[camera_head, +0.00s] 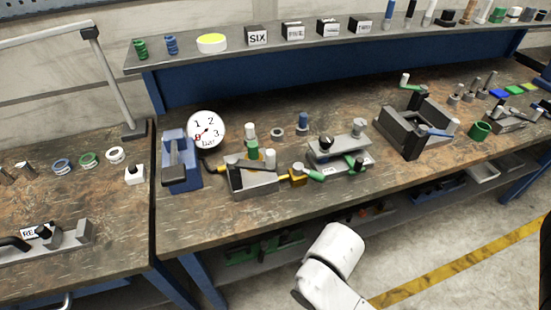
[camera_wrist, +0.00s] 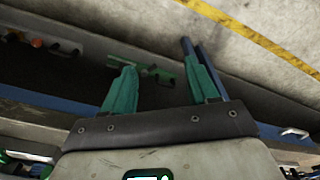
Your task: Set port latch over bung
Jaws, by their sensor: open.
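In the head view, a grey metal block (camera_head: 254,182) sits on the middle bench behind its front edge, with a dark bar across its top. A yellow fitting (camera_head: 297,180) is at its right, with a green part beside it. Small upright pegs with white and green tops (camera_head: 250,135) stand behind the block. I cannot tell at this size which parts are the port latch and the bung. My gripper (camera_wrist: 160,80) shows in the wrist view with its two green fingers apart and nothing between them. It is away from the benchtop, facing the under-shelf and floor.
A round gauge (camera_head: 206,130) and blue stand (camera_head: 180,165) are left of the block. A grey plate fixture (camera_head: 340,150) and a dark square frame (camera_head: 417,125) are to its right. A raised shelf (camera_head: 300,47) runs behind. Bare bench lies along the front edge.

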